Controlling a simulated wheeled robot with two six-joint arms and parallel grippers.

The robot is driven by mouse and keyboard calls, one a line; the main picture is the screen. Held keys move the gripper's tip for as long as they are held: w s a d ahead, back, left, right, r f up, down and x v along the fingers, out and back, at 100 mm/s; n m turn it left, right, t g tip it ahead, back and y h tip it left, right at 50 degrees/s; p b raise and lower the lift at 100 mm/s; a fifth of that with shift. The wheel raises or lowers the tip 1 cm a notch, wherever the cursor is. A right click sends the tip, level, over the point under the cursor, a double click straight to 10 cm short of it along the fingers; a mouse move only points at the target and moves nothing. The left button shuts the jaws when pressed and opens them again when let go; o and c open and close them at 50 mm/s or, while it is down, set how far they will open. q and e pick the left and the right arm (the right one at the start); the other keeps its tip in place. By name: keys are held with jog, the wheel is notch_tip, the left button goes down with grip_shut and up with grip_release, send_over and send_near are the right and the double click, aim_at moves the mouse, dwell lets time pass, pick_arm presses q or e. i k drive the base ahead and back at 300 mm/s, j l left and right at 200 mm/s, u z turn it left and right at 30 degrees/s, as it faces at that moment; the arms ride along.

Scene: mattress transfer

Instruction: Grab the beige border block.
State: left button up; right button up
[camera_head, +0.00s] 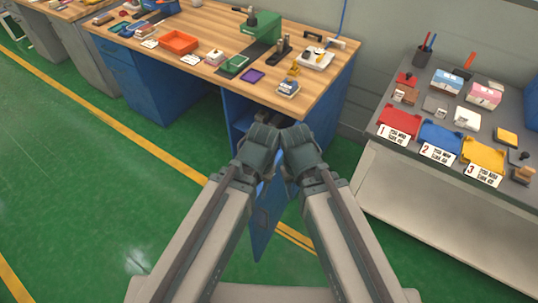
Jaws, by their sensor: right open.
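Small tan blocks show on the grey table at the right. One tan block (523,175) lies by the table's right end, beside a dark piece. A brownish block (405,95) lies behind the red tray. I cannot tell which, if either, is the beige border block. My left gripper (263,138) and right gripper (296,137) are side by side in the middle, in front of the wooden workbench and apart from the grey table. The right one is open, with nothing visible in it. The left one's fingers are too small and dark to judge.
The grey table (375,180) holds red (398,121), blue (440,138) and yellow (482,154) trays with labels numbered 1 to 3. The wooden workbench (205,35) has a blue cabinet, with a blue door (267,225) hanging open near my arms. Green floor is clear at the left.

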aim_at(259, 117)
jog(key=u, duration=1)
jog(key=i+u, duration=0.15)
jog(key=u, duration=0.5)
jog(key=i, duration=3)
jog(key=z, duration=4.3)
jog(key=k+j, duration=0.05)
